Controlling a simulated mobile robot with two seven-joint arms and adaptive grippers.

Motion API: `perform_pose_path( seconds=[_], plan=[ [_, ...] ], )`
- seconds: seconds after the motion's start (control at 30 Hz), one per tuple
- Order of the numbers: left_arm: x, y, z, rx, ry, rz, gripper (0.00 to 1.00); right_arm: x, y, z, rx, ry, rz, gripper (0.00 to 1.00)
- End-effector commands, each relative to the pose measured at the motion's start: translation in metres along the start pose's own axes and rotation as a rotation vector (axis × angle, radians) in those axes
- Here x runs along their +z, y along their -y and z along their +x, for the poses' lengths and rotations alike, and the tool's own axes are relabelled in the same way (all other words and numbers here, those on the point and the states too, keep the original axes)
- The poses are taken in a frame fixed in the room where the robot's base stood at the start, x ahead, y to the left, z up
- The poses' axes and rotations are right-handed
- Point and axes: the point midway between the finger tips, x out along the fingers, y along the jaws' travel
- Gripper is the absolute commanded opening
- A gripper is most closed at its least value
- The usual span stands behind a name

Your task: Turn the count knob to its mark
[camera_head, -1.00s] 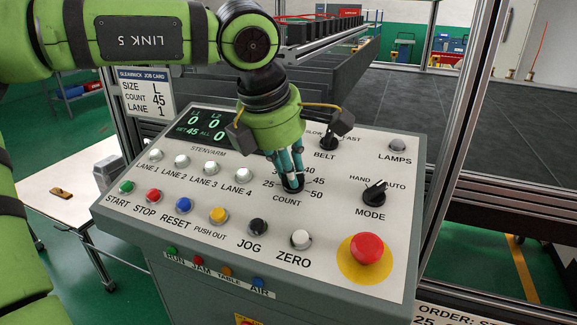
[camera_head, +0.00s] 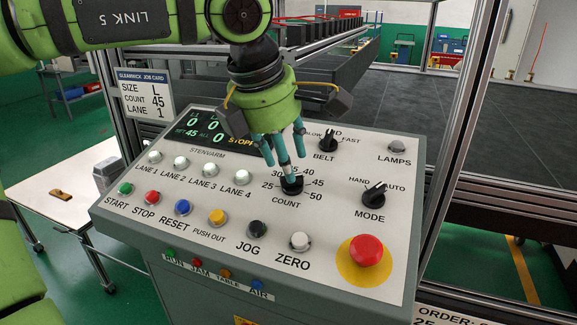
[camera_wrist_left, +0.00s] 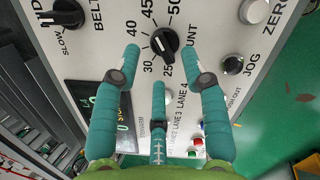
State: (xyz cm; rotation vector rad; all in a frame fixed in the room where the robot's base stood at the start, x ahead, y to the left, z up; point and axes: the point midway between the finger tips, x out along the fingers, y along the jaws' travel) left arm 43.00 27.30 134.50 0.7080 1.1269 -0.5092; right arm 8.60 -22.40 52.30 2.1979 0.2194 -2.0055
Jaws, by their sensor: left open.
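The count knob (camera_head: 291,186) is a black dial on the sloped panel, ringed by numbers from 25 to 50. It also shows in the wrist view (camera_wrist_left: 165,42), with a white line on its top; I cannot read its exact setting. My left gripper (camera_head: 285,160) has teal fingers spread open just above and behind the knob, partly covering it and its scale. In the wrist view two fingertips (camera_wrist_left: 163,55) stand at either side of the knob, apart from it. The job card (camera_head: 145,94) reads count 45. My right gripper is out of view.
The belt knob (camera_head: 328,142) is close behind the fingers, and the mode knob (camera_head: 374,194) is to the right. Push buttons line the front, with a red mushroom button (camera_head: 366,250) at right. A dark display (camera_head: 205,128) is at left.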

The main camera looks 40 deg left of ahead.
Motion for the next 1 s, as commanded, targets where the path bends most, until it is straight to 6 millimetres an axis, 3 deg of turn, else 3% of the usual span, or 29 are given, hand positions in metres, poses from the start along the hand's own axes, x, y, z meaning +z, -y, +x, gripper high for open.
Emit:
perform_pose_path(
  seconds=[0.2,0.4,0.6,1.0],
  plan=[
    [0.001,-0.001,-0.050,0.005,0.002,-0.002,0.44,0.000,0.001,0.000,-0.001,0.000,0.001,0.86],
    [0.001,0.000,-0.078,0.001,0.000,-0.001,0.44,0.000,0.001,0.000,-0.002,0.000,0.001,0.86],
    [0.001,0.000,-0.088,-0.001,0.000,0.001,0.44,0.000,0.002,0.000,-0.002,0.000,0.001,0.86],
    [0.001,0.000,-0.087,-0.001,-0.001,0.001,0.44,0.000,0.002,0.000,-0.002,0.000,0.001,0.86]
  ],
)
